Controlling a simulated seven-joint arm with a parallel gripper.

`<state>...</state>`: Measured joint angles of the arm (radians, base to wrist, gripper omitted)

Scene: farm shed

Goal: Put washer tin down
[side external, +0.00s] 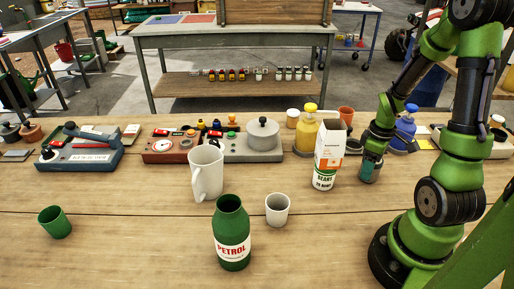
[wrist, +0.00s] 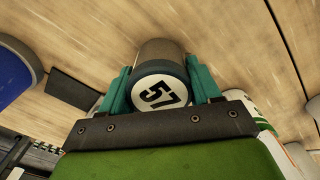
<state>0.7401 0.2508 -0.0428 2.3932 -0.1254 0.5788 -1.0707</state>
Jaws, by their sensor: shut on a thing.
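My gripper (wrist: 160,88) has its teal fingers shut on a round tin (wrist: 160,50), which I take to be the washer tin. The tin has a dark rim, a brownish side and a white face marked 57. The tin is mostly hidden by the fingers there. I cannot tell whether it touches the table.
A blue bottle (side external: 403,132) stands behind my gripper, a yellow bottle (side external: 307,130) behind the carton. A white jug (side external: 207,175), white cup (side external: 277,209), green petrol bottle (side external: 231,235) and green cup (side external: 55,222) stand leftward. The table's front right, before the carton, is clear.

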